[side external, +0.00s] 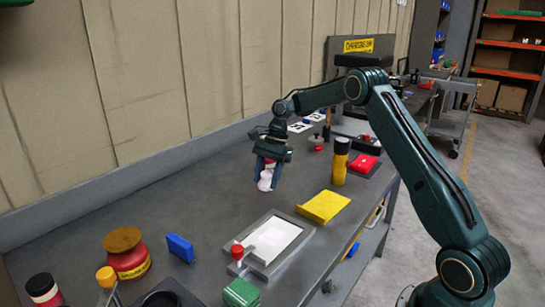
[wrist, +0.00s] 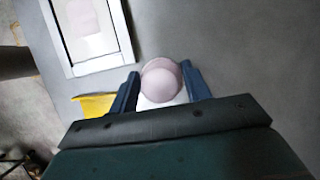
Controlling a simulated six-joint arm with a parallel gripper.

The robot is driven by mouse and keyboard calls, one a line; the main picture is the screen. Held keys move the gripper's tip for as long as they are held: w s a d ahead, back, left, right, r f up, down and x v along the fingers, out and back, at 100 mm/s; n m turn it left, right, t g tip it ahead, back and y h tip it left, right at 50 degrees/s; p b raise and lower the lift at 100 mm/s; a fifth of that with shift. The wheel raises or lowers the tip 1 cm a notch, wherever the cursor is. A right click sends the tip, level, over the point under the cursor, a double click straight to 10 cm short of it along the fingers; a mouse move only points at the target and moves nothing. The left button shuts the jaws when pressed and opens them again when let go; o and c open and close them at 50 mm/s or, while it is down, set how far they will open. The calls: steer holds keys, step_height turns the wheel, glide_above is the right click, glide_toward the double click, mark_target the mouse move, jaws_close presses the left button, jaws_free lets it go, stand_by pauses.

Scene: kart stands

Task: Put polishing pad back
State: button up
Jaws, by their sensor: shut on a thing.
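My gripper (side external: 265,178) points down over the middle of the bench. It is shut on a pale pink, rounded piece (side external: 265,183), which I take to be the polishing pad. In the wrist view, the pad (wrist: 162,78) sits between the two blue fingers, with a white part below it. The fingers and palm hide some of it. I cannot tell whether its underside touches the bench. A grey-framed tray with a white panel (side external: 283,238) lies nearer the camera; the tray's frame also shows at the upper left of the wrist view (wrist: 128,30).
A yellow cloth (side external: 323,207) and a black-and-yellow bottle (side external: 340,160) stand right of my gripper. A red-topped lever (side external: 237,252) is at the tray. A blue block (side external: 180,248) and a red pot (side external: 127,262) are at the front left. The bench left of my gripper is clear.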

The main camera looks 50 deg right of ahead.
mark_target(267, 203)
steer(key=shift+f, duration=0.95)
steer(key=shift+f, duration=0.1)
steer(key=shift+f, duration=1.9)
steer(key=shift+f, duration=0.1)
steer(key=o, duration=0.9)
steer(key=shift+v, duration=3.9)
steer(key=shift+a, duration=0.1)
